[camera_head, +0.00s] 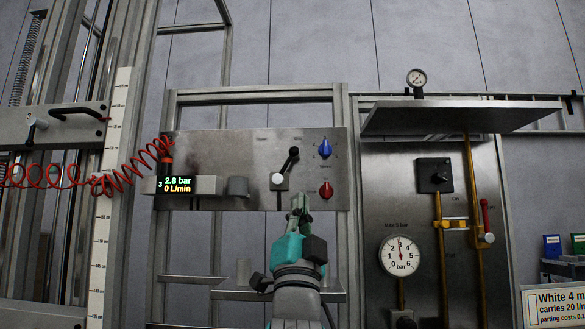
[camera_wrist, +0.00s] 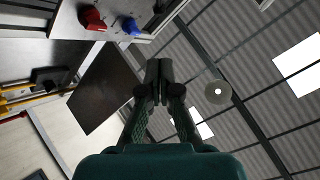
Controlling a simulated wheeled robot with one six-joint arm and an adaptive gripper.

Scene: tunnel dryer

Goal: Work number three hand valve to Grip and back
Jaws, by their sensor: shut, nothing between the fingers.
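The hand valve, a black lever (camera_head: 290,163) on a pale hub, is on the steel panel (camera_head: 225,150) beside the display reading "3", "2.8 bar", "0 L/min" (camera_head: 176,184). Its lever tilts up and to the right. Small labels stand above it at left and right, too small to read surely. My gripper (camera_head: 300,200) is just below and right of the valve, pointing up in the head view, shut and empty; contact with the valve cannot be told. In the wrist view the closed fingers (camera_wrist: 158,78) show nothing between them; I do not make out the lever there.
A blue knob (camera_head: 325,148) and a red knob (camera_head: 326,190) sit right of the valve; they also show in the wrist view. A grey shelf (camera_head: 460,116) juts out at right, above a dial gauge (camera_head: 400,255) and yellow pipes. A coiled red hose (camera_head: 120,180) hangs at left.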

